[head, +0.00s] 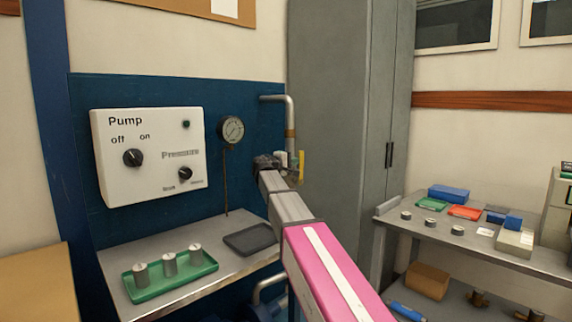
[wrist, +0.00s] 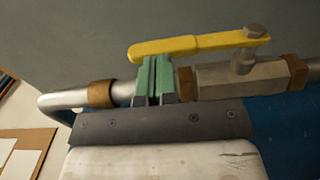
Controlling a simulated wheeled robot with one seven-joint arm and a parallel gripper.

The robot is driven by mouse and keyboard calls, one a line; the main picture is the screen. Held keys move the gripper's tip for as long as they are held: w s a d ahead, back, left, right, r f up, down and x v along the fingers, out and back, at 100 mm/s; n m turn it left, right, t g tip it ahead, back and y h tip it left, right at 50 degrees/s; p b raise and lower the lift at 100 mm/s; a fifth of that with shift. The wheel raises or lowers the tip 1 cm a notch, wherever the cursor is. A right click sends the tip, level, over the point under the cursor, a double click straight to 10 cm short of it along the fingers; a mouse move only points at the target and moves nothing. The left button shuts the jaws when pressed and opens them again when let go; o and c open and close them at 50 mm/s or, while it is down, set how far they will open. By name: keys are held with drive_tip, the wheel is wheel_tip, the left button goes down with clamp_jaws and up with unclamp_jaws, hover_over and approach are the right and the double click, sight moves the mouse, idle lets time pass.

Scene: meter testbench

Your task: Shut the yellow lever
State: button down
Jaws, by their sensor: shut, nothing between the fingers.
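The yellow lever (wrist: 190,46) sits on a metal valve body (wrist: 238,77) in the wrist view, held by a bolt at its right end. It lies roughly along the pipe, slightly tilted to it. In the head view the lever (head: 301,166) shows as a small upright yellow strip beside the pipe, partly behind my arm. My gripper (wrist: 154,66) has its green fingers together with nothing between them. The fingertips are close to the lever's free left part; I cannot tell whether they touch it. In the head view the fingertips are hard to make out.
A blue panel carries a white pump box (head: 150,155) and a pressure gauge (head: 231,130). The bench below holds a green tray (head: 180,280) with metal cylinders and a dark tray (head: 249,239). A grey cabinet (head: 340,110) stands behind; a cluttered table (head: 465,245) is at right.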

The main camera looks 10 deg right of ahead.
sight(302, 168)
drive_tip(key=shift+w+d, duration=0.4)
drive_tip(key=shift+d, duration=0.1)
drive_tip(key=w+d+g+y, duration=0.1)
drive_tip(key=y, duration=0.1)
drive_tip(key=w+d+r+g+y, duration=0.1)
drive_tip(key=d, duration=0.1)
drive_tip(key=shift+w+d+g+y, duration=0.25)
drive_tip(key=shift+w+g+y, duration=0.1)
drive_tip(key=shift+g+y, duration=0.05)
drive_tip(key=shift+w+d+f, duration=0.2)
drive_tip(key=shift+w+d, duration=0.1)
drive_tip(key=shift+d, duration=0.25)
idle(0.3)
